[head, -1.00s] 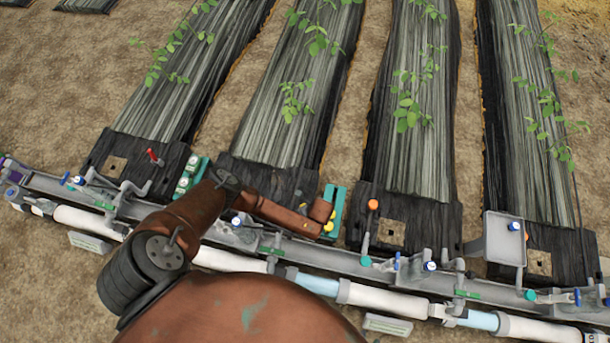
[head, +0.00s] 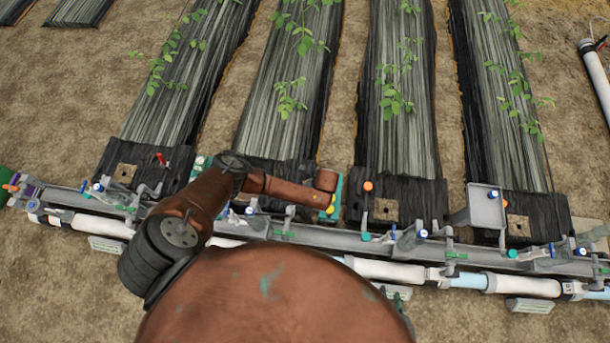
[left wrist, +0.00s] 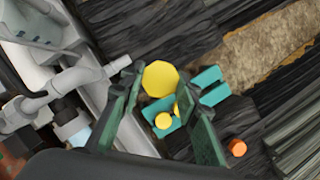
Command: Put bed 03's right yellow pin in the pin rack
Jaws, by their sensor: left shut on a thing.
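My left gripper (left wrist: 158,112) is shut on a yellow pin (left wrist: 160,78), whose large round head shows between the dark green fingertips in the left wrist view. A teal rack (left wrist: 211,77) lies just beyond and below, with smaller yellow heads (left wrist: 163,121) at it. Whether the held pin touches the rack I cannot tell. In the head view, my brown left arm reaches in from the left and its wrist hides most of the gripper; the teal rack (head: 338,188) shows beside it. I cannot make out my right gripper.
A grey rail with white pipes (head: 390,269) and several valves runs across the front of the planted beds. An orange knob (head: 368,186) stands right of the rack. A grey tray (head: 484,208) stands farther right. Bare soil lies between the beds.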

